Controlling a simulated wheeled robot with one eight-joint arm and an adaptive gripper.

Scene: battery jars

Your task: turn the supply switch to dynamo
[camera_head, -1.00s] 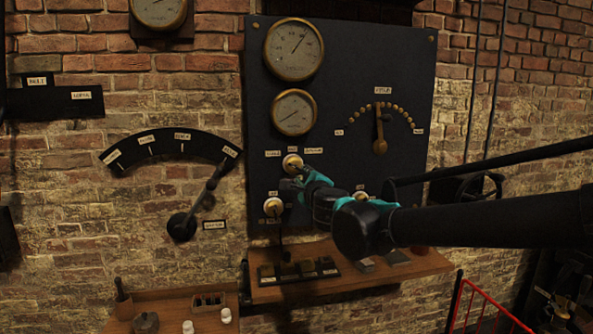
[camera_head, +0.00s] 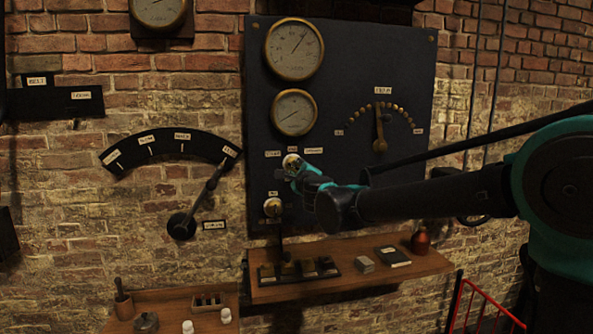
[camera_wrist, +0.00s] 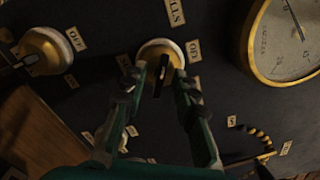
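The supply switch (camera_head: 290,161) is a round pale and brass rotary knob on the dark panel, below the gauges. In the wrist view it shows near the top middle (camera_wrist: 160,46), with a dark handle (camera_wrist: 160,76) pointing down the picture. A CELLS label (camera_wrist: 175,11) is above it and an OFF label (camera_wrist: 193,51) to its right. The dynamo label is not readable there. My gripper (camera_wrist: 162,79) is open, its teal fingers one on each side of the handle, with small gaps showing. In the head view my gripper (camera_head: 297,172) covers the knob's lower right.
A similar knob (camera_head: 272,207) sits just below left. A large lever (camera_head: 207,190) is on the wall at left. A rheostat arm (camera_head: 380,130) is at upper right. A wooden shelf (camera_head: 430,262) with small blocks and a red-brown bottle (camera_head: 420,241) lies below.

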